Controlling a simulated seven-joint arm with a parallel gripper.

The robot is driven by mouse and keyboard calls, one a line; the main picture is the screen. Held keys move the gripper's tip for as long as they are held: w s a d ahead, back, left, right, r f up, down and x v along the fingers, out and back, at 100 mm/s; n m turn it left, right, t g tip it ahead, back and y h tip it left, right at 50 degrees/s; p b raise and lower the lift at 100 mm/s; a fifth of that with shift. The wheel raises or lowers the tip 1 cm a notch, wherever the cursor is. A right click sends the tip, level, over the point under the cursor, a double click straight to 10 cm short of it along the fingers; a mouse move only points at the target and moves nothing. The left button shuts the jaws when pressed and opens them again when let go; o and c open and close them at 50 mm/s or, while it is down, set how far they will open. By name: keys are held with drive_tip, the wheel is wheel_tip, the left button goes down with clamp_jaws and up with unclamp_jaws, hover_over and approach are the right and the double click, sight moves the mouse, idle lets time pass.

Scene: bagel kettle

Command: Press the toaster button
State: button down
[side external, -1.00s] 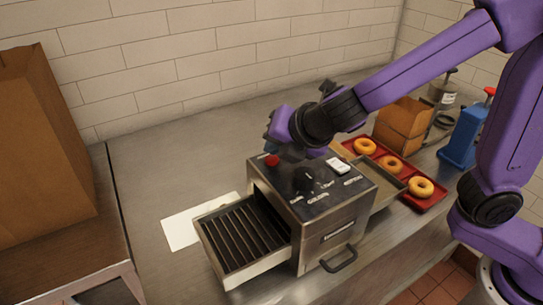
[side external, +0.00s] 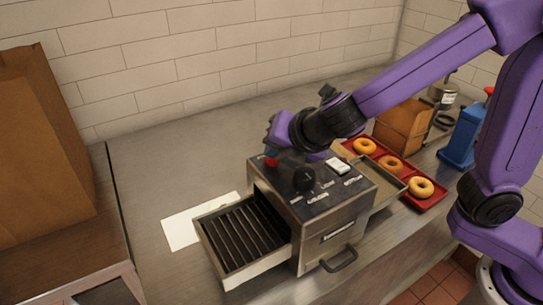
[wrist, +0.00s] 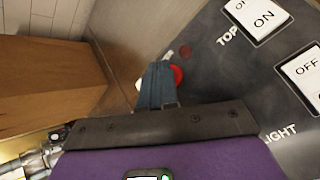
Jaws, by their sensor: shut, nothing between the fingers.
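The toaster (side external: 325,222) is a steel box with a dark top panel, standing on the counter. Its round red button (side external: 271,162) sits near the panel's back left corner. The button also shows in the wrist view (wrist: 179,75), partly hidden behind my fingers. My gripper (side external: 269,152) is over that corner, with its fingertips close to the button. In the wrist view my blue-grey fingers (wrist: 158,72) are shut together with nothing between them. They overlap the button's left side; I cannot tell whether they touch it.
A black knob (side external: 304,178) and a white switch (side external: 338,165) share the panel. A ribbed conveyor (side external: 245,237) sticks out at the toaster's left. A red tray (side external: 432,203) with bagels lies at right. A cardboard box (side external: 40,150) stands far left. The counter behind is clear.

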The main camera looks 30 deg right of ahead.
idle(0.3)
drive_tip(key=shift+r, duration=0.4)
wheel_tip(320, 180, up, 6)
idle(0.8)
drive_tip(key=s+d+f+m, duration=0.1)
drive_tip(key=s+d, duration=0.1)
drive_tip(key=s+d+f+m+g, duration=0.1)
drive_tip(key=d, duration=0.2)
drive_tip(key=s+d+f+m+g, duration=0.1)
drive_tip(key=s+d, duration=0.1)
drive_tip(key=d, duration=0.1)
drive_tip(key=shift+s+d+f+h, duration=0.15)
drive_tip(key=shift+s+f+h, duration=0.15)
drive_tip(key=shift+f, duration=0.1)
drive_tip(key=s+d+f+m+g, duration=0.3)
drive_tip(key=s+d+m, duration=0.3)
drive_tip(key=s, duration=0.4)
drive_tip(key=s+d+f+m+g, duration=0.4)
drive_tip(key=s+d+m, duration=0.2)
drive_tip(key=s, duration=0.4)
drive_tip(key=shift+d+f+m, duration=0.25)
drive_tip(key=shift+d+m, duration=0.05)
drive_tip(key=shift+d, duration=0.15)
